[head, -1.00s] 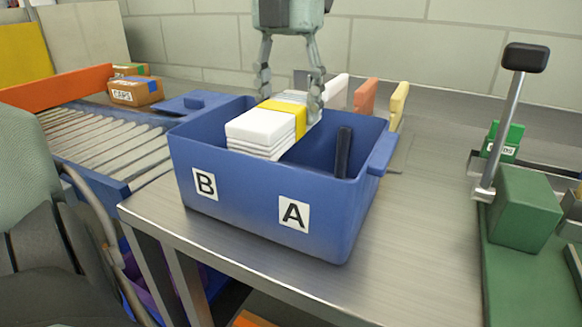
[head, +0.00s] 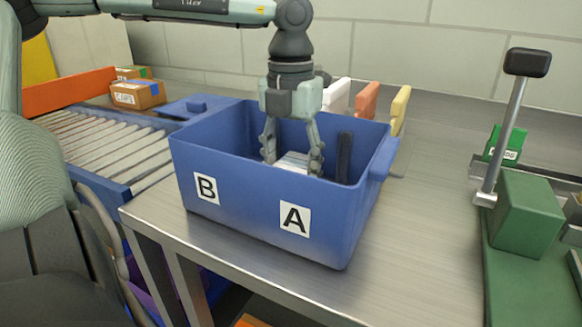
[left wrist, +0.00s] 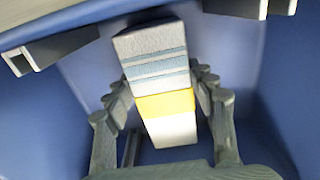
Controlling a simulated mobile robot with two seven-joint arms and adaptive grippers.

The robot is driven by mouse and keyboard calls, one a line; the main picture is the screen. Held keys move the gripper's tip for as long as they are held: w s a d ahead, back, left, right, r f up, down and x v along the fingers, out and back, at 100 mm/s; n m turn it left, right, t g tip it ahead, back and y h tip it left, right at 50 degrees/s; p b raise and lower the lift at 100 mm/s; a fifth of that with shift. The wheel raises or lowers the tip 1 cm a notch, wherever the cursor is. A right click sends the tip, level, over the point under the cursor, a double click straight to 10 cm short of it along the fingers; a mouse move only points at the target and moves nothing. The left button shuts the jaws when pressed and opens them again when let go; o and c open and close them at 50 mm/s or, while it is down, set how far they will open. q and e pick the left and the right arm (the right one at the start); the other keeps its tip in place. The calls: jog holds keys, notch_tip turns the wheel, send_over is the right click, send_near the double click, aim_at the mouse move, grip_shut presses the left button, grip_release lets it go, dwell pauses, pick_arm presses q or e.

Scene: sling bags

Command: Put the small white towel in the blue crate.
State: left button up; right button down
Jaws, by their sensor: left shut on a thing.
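The blue crate (head: 250,202) stands on the metal table, with labels B and A on its outside. My left gripper (head: 292,168) points down inside the crate, its fingertips below the rim. It is shut on the small white towel (head: 291,160), of which only a pale top part shows between the fingers in the head view. In the left wrist view the folded towel (left wrist: 150,45), with blue stripes and a yellow band, lies between the two fingers of my left gripper (left wrist: 163,88), with blue crate walls around. Whether it touches the crate floor is hidden. My right gripper is not in view.
A dark upright piece (head: 344,157) stands inside the crate at right. White, orange and yellow upright panels (head: 367,98) are behind it. A roller conveyor (head: 95,140) with cartons (head: 137,94) is at left. A green lever fixture (head: 527,215) is at right. Bare table (head: 425,220) lies between.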

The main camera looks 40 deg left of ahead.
aim_at(291, 168)
pick_arm(q)
jog(key=o, duration=1.3)
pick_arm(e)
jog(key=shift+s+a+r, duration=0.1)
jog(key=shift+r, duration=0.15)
pick_arm(q)
jog(key=shift+r, duration=0.15)
notch_tip(291, 168, up, 5)
jog(key=shift+w+f, duration=0.1)
jog(key=shift+f, duration=0.05)
notch_tip(291, 168, up, 7)
jog(key=shift+r, duration=0.1)
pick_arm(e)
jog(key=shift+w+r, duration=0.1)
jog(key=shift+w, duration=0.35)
